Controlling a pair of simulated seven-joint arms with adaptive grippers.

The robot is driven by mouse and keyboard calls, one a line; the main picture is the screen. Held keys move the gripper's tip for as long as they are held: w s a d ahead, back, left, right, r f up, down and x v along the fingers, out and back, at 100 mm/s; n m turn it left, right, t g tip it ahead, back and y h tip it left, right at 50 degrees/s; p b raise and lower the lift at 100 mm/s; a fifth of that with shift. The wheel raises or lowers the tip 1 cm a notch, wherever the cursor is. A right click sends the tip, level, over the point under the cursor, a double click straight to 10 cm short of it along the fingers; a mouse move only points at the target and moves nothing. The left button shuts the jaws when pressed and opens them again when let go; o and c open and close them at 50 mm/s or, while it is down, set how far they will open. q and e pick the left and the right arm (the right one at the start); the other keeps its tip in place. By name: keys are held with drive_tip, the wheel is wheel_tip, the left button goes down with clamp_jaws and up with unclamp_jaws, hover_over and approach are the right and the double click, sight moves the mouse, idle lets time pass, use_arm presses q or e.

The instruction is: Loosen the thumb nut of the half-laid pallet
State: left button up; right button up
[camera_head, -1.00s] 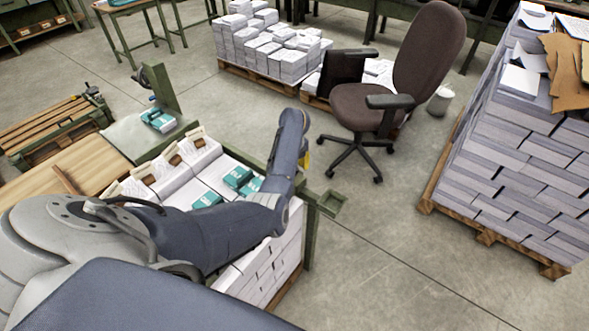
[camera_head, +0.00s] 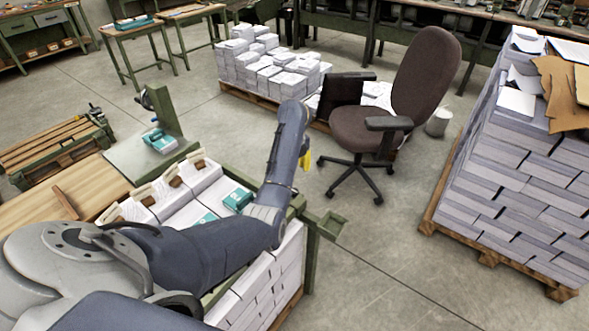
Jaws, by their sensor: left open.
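My left gripper (camera_head: 306,160) shows only as a small yellow part beside the far end of my left arm; the arm hides the rest. It is open. It is over the floor side of a green-framed stack of white paper blocks (camera_head: 260,290), with no visible contact. A green post (camera_head: 164,112) at the back of that stack carries a dark round knob (camera_head: 145,98); I cannot tell whether this is the thumb nut. Another pallet (camera_head: 262,100) with uneven paper stacks stands at the back. My right gripper is not in view.
An office chair (camera_head: 366,130) stands just right of my left arm. A tall paper stack on a pallet (camera_head: 490,258) is at the right. Teal boxes (camera_head: 237,200) and wooden-handled tools (camera_head: 176,181) lie on the near stack.

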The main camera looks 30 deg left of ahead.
sight(294, 193)
use_arm(q)
drive_tip(key=shift+r, duration=0.45)
drive_tip(key=shift+f, duration=0.15)
drive_tip(key=shift+f, duration=5.85)
